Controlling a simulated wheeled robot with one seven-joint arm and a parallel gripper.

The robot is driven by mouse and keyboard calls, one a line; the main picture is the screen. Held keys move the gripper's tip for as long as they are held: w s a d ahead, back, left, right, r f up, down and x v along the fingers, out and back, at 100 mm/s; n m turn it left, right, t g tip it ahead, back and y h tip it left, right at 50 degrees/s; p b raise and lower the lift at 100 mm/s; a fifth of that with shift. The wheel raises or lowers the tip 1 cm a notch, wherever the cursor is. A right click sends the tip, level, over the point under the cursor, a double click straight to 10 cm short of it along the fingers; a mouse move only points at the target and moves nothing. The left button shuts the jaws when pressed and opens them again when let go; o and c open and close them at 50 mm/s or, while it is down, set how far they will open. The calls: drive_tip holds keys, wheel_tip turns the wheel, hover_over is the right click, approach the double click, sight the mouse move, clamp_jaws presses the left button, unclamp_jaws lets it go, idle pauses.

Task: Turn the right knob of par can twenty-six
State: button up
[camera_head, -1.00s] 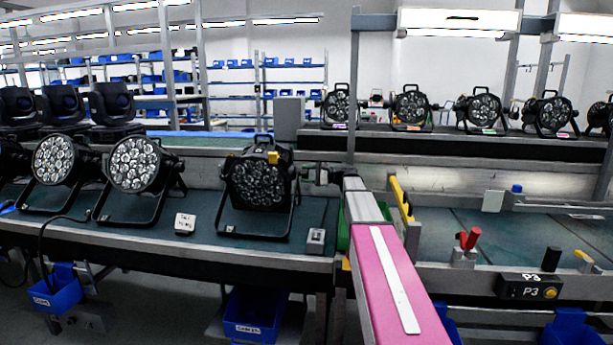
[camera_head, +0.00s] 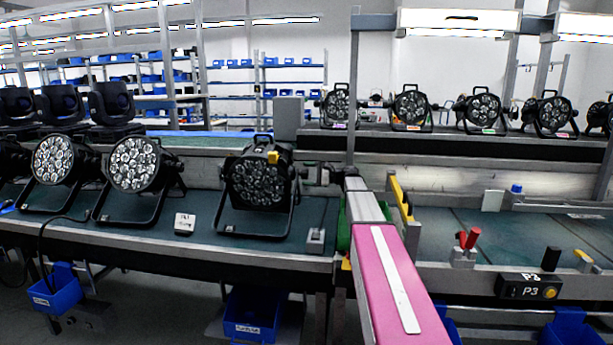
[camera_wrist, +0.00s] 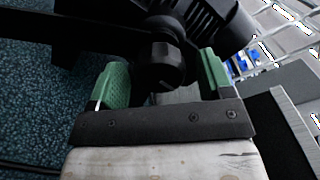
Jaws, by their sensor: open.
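A black par can (camera_head: 258,182) with a yellow tag on its top stands in its bracket on the bench, left of my arm. Its number cannot be read. My gripper (camera_head: 318,174) is small in the head view, at the right side of this par can. In the wrist view, my gripper (camera_wrist: 161,68) has its two green fingers apart. A black round knob (camera_wrist: 162,66) on the side of the par can sits between the fingers, with gaps visible on both sides. The par can's finned body shows above it in the wrist view.
Two more par cans (camera_head: 135,165) (camera_head: 60,160) stand to the left on the same bench. A small white card (camera_head: 184,223) lies in front, and a small grey block (camera_head: 316,236) stands near the bench edge. A yellow-handled part (camera_head: 399,198) is close right of my arm.

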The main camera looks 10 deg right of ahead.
drive_tip(key=v, duration=1)
drive_tip(key=shift+d, duration=0.15)
